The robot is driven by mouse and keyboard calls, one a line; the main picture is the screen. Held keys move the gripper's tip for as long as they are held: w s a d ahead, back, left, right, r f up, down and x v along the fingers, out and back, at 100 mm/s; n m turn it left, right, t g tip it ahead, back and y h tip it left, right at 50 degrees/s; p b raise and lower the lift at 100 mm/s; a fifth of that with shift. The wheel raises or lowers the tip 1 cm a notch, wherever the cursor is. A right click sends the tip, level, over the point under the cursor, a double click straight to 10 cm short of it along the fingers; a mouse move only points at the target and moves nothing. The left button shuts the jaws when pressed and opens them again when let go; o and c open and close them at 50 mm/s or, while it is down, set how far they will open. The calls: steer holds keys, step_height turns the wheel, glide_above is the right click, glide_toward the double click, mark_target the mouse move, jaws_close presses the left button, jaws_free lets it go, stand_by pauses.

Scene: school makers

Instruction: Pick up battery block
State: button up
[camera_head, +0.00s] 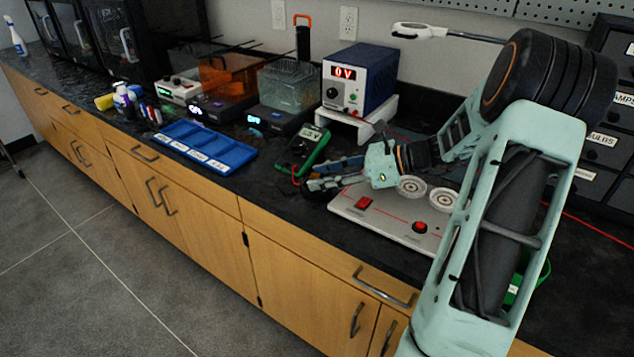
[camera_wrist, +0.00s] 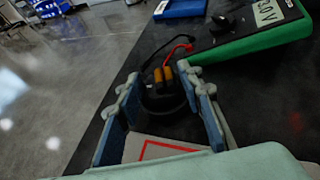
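My gripper (camera_wrist: 158,80) is open, its two blue-padded fingers spread apart low over the black counter. A small dark block with orange-brown parts on top (camera_wrist: 163,88), seemingly the battery block, shows between the fingers in the wrist view. A red wire curves beside it. I cannot tell whether the right finger touches it. In the head view, my gripper (camera_head: 328,177) is just left of the grey board (camera_head: 385,218), near the counter's front edge, and the block is not clearly distinguishable there.
A green multimeter (camera_head: 302,153) lies close behind my gripper; it also shows in the wrist view (camera_wrist: 255,35). A blue tray (camera_head: 205,147) is farther left. A blue power supply (camera_head: 358,80) stands on a white stand at the back. Bare counter lies left of the multimeter.

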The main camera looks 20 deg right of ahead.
jaws_close()
